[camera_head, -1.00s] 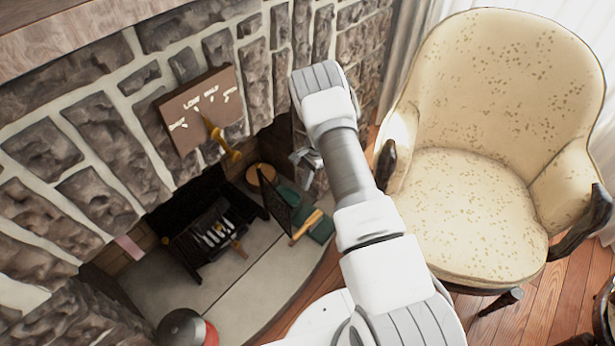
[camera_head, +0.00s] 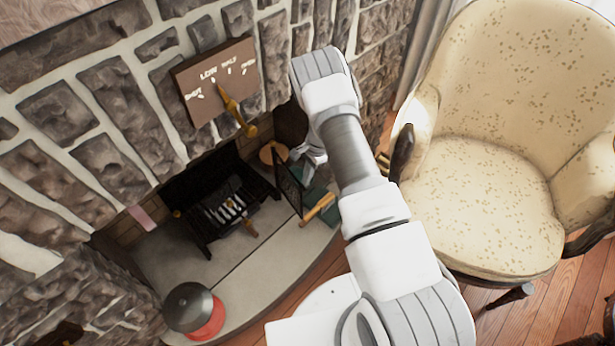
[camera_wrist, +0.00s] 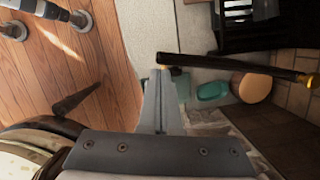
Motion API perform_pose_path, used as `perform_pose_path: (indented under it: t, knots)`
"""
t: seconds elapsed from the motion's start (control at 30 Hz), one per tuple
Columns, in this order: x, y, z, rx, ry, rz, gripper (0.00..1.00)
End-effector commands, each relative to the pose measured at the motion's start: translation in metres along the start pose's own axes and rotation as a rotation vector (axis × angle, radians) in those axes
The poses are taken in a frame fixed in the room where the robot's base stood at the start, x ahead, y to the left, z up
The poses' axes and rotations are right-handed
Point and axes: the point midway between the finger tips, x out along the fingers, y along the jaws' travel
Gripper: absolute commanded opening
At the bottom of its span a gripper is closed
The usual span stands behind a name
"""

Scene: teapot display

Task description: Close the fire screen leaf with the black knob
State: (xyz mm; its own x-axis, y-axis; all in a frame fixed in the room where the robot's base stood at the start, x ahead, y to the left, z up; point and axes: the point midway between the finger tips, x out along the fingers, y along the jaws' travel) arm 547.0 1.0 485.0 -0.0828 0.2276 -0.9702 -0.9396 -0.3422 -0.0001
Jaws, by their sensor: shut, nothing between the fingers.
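The fire screen leaf (camera_head: 288,184) is a dark panel that stands open, jutting out from the fireplace over the hearth in the head view. I cannot make out the black knob clearly. My gripper (camera_head: 310,153) is close to the right of the leaf, partly hidden by my arm. In the wrist view my gripper (camera_wrist: 161,72) is shut and empty, its tips close to the leaf's near end; I cannot tell if they touch.
A grate (camera_head: 225,208) stands in the fireplace left of the leaf. A brass lever (camera_head: 236,108) hangs on a lettered plaque (camera_head: 215,85) above. A cream armchair (camera_head: 480,190) stands right of my arm. A dark-topped red object (camera_head: 190,308) sits at the hearth's left front.

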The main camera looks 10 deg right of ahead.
Motion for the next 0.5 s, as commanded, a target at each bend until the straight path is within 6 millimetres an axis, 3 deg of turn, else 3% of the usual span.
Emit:
perform_pose_path:
  t: [0.5]
  knots:
    - [0.004,0.002,0.021,0.108,-0.001,-0.026,0.00]
